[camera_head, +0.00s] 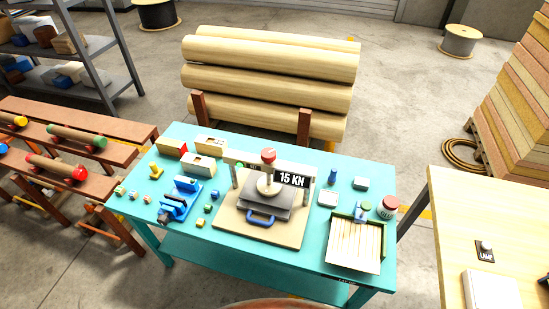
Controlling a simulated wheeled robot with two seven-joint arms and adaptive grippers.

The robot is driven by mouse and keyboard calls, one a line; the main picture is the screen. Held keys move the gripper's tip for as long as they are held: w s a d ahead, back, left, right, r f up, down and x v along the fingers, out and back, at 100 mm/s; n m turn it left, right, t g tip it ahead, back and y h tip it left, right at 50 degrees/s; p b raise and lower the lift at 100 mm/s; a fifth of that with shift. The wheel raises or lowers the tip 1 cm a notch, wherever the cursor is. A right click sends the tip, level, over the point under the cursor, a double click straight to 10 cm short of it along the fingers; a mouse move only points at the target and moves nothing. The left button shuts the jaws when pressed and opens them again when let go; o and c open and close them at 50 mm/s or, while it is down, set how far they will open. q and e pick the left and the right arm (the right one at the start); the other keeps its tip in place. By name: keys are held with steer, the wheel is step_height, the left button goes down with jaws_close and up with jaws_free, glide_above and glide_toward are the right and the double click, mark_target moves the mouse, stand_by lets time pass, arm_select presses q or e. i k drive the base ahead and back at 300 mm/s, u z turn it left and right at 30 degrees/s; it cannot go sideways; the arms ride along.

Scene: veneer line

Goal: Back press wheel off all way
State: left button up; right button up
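The press (266,206) stands on a pale board in the middle of the teal table. A red knob (268,155) tops its upright screw. A round tan disc (268,187) sits below it, over a dark grey plate with a blue handle (261,218). I cannot tell which part is the wheel, or whether the disc touches the plate. A black sign reading "15 KN" (291,179) is at the press's right. A green spot (239,166) shows at its left. Neither of my grippers is in view.
Left on the teal table (215,251) are a blue vise (178,200), boxes and small blocks. Right are a tray of pale strips (354,246) and a red-lidded jar (388,207). Logs (270,90) lie behind. A wooden table (450,235) stands at right.

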mark_target(269, 156)
steer(key=u, duration=0.35)
steer(key=k, duration=1.05)
steer(key=u, duration=1.55)
steer(key=i, duration=0.65)
steer(key=z, duration=0.65)
steer(key=i, duration=0.7)
steer(key=z, duration=0.8)
